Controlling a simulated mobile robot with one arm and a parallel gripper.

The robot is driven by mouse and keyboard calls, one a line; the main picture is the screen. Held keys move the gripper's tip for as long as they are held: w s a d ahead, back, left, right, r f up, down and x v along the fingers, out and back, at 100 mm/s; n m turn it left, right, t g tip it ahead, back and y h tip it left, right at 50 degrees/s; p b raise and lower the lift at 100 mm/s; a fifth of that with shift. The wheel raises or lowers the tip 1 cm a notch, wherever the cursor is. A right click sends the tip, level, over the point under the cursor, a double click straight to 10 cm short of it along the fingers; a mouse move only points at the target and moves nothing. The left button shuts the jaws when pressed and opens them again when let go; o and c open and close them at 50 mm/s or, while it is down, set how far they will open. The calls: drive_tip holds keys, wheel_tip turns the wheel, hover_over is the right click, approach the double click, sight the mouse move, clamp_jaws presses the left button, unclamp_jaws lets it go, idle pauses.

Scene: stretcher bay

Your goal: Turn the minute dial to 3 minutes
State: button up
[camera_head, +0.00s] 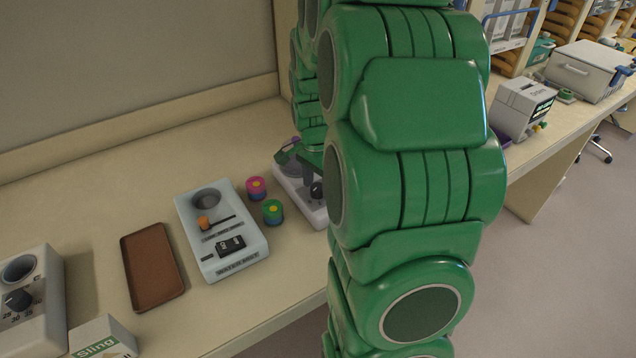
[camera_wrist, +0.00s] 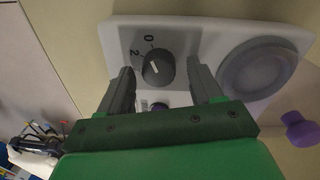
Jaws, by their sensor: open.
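The dark round dial (camera_wrist: 158,67) sits on a white device (camera_wrist: 195,35) with a round grey pad at its right. The figures 0 and 2 show beside the dial; other marks are hidden or too small to read. A short white line marks the dial's face, but I cannot tell exactly which figure it points to. My gripper (camera_wrist: 158,85) is open, with one finger on each side of the dial and no clear contact. In the head view the dial (camera_head: 317,190) and device (camera_head: 291,182) are partly hidden by my green arm.
A pale blue device (camera_head: 238,222) with an orange knob stands left of it, with two small coloured cylinders (camera_head: 272,211) between. A brown tray (camera_head: 153,266), another dial unit (camera_head: 40,295) and a Sling box (camera_head: 103,338) lie further left. A purple knob (camera_wrist: 300,128) is at the wrist view's right.

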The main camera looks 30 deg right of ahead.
drive_tip(key=shift+f, duration=0.1)
drive_tip(key=c, duration=1.1)
drive_tip(key=shift+o, duration=0.2)
drive_tip(key=shift+n, duration=0.4)
drive_tip(key=n, duration=0.3)
drive_tip(key=shift+a+n, duration=0.1)
drive_tip(key=shift+n, duration=0.2)
drive_tip(key=n, duration=0.4)
drive_tip(key=shift+n, duration=0.3)
drive_tip(key=n, duration=0.4)
drive_tip(key=shift+a+n+t, duration=0.1)
drive_tip(key=shift+n+t, duration=0.2)
drive_tip(key=shift+n, duration=2.1)
